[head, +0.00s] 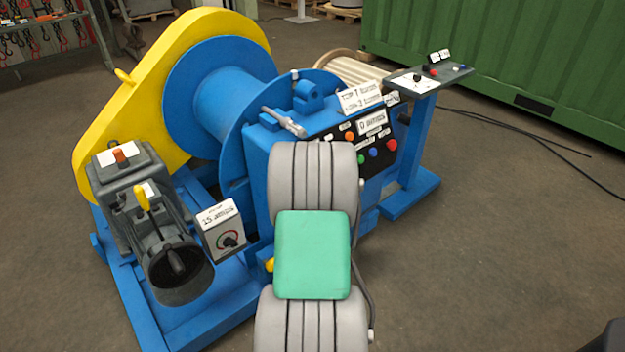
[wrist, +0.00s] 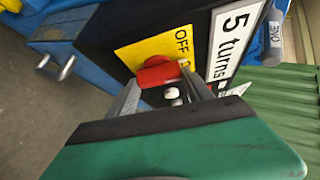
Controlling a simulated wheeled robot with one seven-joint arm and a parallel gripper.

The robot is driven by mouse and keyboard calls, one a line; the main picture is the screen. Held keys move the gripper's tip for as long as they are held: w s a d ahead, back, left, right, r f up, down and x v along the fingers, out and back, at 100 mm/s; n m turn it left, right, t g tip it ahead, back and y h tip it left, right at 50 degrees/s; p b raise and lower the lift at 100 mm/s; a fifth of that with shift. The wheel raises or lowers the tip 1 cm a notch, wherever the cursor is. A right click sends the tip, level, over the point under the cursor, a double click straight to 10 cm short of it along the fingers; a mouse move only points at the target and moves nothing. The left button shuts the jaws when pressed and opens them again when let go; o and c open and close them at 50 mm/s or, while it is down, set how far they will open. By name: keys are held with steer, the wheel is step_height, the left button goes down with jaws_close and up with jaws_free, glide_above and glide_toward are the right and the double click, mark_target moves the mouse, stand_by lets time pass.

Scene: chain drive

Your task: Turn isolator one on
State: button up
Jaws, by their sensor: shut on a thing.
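In the wrist view a red handle (wrist: 158,72), which looks like the isolator, sits on a yellow plate (wrist: 150,54) on a dark panel face. The word OFF is readable on the plate, and lettering beside it is partly cut by a finger. My gripper (wrist: 160,78) has one finger on each side of the red handle and is shut on it. The handle's exact angle is hard to tell. In the head view my grey arm with its green part covers the gripper and the isolator.
A "5 turns" label (wrist: 235,38) is beside the plate. A blue winch drum (head: 215,95) with a yellow guard (head: 120,110) stands left of my arm. A button panel (head: 375,145) and a pedestal console (head: 430,80) are to the right. Floor at the right is mostly clear.

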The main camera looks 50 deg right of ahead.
steer(key=m, duration=0.1)
steer(key=m+g+y+p, duration=0.1)
steer(key=m+p, duration=0.1)
steer(key=shift+d+r+m+g+y, duration=0.1)
steer(key=shift+r+m+g+y, duration=0.2)
steer(key=shift+g+y, duration=0.1)
steer(key=shift+f+m+g+y+p, duration=0.1)
steer(key=shift+m+g+y+p, duration=0.2)
steer(key=shift+m+y+p, duration=0.65)
steer(key=shift+w+m+b, duration=0.1)
steer(key=shift+m+b, duration=0.2)
steer(key=shift+m, duration=0.05)
steer(key=o, duration=1.4)
steer(key=shift+c, duration=0.2)
steer(key=v, duration=0.7)
steer(key=shift+r, duration=0.25)
